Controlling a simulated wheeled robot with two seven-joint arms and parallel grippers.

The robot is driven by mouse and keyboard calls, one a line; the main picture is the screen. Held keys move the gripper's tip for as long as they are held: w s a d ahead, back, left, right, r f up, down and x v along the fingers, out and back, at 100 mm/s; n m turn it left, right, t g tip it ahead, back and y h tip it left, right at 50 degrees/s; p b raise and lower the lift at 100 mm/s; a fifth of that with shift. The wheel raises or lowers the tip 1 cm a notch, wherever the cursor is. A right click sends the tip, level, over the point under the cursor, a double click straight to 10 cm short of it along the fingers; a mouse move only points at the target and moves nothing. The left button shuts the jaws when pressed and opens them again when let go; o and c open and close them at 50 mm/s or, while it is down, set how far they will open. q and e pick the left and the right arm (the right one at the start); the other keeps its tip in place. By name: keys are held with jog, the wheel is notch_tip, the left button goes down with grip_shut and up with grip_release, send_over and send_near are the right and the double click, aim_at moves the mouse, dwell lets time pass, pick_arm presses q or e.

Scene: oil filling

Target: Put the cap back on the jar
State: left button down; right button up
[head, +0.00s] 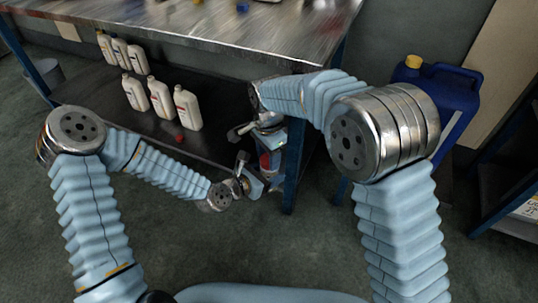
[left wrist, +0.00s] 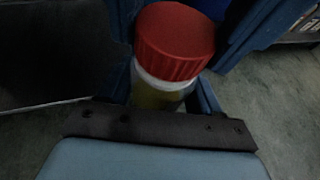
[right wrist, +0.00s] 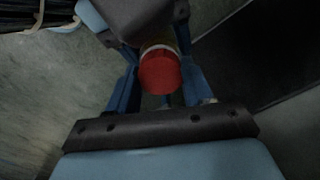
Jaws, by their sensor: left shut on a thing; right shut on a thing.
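The jar (left wrist: 158,94) has a pale, translucent body with yellowish contents. My left gripper (head: 256,183) is shut on it, with a finger on each side. The red ribbed cap (left wrist: 175,42) sits over the jar's mouth; I cannot tell whether it is screwed tight. In the right wrist view the cap (right wrist: 159,72) lies between the fingers of my right gripper (right wrist: 160,85), which is shut on it. In the head view the red cap (head: 265,162) is small and partly hidden between the two grippers.
A blue bench leg (head: 293,165) is close to my grippers. A blue canister (head: 455,100) with a yellow cap stands at right.

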jog(key=m, duration=0.7)
jog(key=shift+w, duration=0.1)
jog(key=m, duration=0.7)
jog(key=shift+w, duration=0.1)
jog(key=m, duration=0.7)
jog(key=shift+f+m, duration=0.15)
jog(key=shift+m, duration=0.15)
jog(key=m, duration=0.1)
jog(key=d+f+m, duration=0.1)
jog(key=m, duration=0.1)
jog(key=shift+r+m, duration=0.2)
jog(key=shift+m, duration=0.4)
jog(key=shift+a+r, duration=0.3)
